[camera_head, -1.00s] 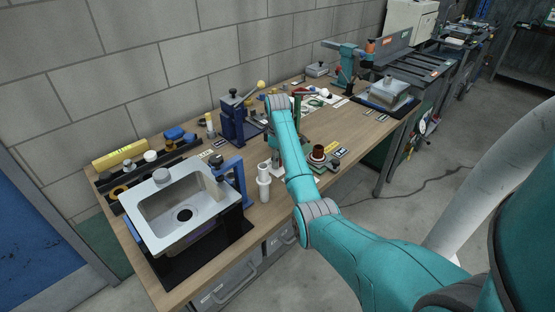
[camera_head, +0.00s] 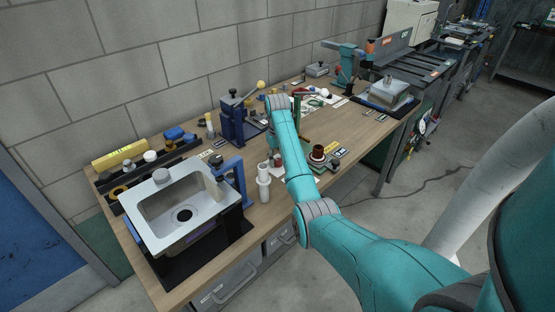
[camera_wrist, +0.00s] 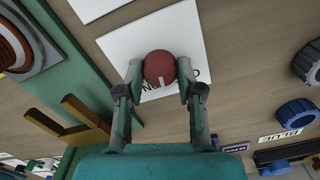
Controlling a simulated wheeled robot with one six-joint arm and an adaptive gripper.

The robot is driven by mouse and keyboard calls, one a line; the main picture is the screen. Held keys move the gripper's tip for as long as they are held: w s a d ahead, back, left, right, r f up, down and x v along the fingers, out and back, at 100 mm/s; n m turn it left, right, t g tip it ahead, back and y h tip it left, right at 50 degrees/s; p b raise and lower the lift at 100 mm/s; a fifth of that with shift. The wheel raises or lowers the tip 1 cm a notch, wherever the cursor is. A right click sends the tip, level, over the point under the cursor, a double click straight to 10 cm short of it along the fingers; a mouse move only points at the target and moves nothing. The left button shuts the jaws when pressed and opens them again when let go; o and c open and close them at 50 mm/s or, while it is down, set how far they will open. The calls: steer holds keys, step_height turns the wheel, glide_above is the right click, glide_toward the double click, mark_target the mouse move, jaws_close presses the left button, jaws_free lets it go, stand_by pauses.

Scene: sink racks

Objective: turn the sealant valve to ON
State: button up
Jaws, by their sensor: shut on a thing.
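The valve is a round red knob (camera_wrist: 159,66) with a short white mark on its near side. It stands on a white plate (camera_wrist: 185,35) in the wrist view. Dark lettering on the plate is partly covered by the knob and fingers, so I cannot read it fully. My gripper (camera_wrist: 158,75) is shut on the knob, one finger on each side. In the head view my arm hides most of the gripper and the plate.
In the wrist view, a yellow forked part (camera_wrist: 75,122) and a green post (camera_wrist: 70,60) stand left of the gripper. In the head view, a white sink (camera_head: 150,222) and a blue press (camera_head: 232,118) stand on the bench.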

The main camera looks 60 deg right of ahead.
steer(key=m, duration=0.6)
steer(key=shift+m, duration=0.3)
stand_by(0.4)
steer(key=o, duration=1.2)
steer(key=shift+c, duration=0.2)
